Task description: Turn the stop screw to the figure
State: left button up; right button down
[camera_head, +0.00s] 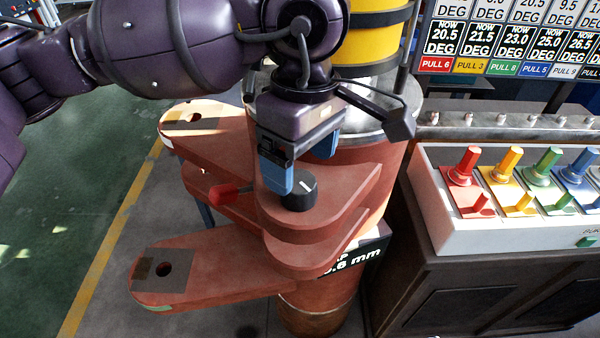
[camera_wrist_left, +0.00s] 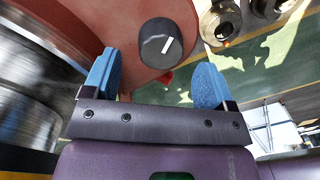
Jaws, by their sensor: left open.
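The stop screw appears as a black round knob (camera_head: 299,190) with a white pointer line, on top of the red bender arm (camera_head: 335,205). In the left wrist view the knob (camera_wrist_left: 167,44) sits ahead of the fingertips, roughly between their lines. My left gripper (camera_head: 300,165) is open, its two blue fingers apart, just above and behind the knob. In the wrist view the open fingers (camera_wrist_left: 158,78) hold nothing. A black sign (camera_head: 355,259) on the bender shows "6 mm" figures, partly hidden by the red arm. My right gripper is out of view.
A red-tipped lever (camera_head: 226,193) sticks out left of the knob. Further red arms (camera_head: 205,262) spread left from the column. A white box with coloured levers (camera_head: 440,205) stands on a dark cabinet at right. A board of degree figures (camera_head: 510,40) hangs behind.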

aim_at(303, 177)
pick_arm(q)
notch_tip(303, 177, up, 6)
jog(key=shift+w+d+f, duration=0.1)
jog(key=shift+r+p, duration=0.3)
jog(key=shift+r, duration=0.25)
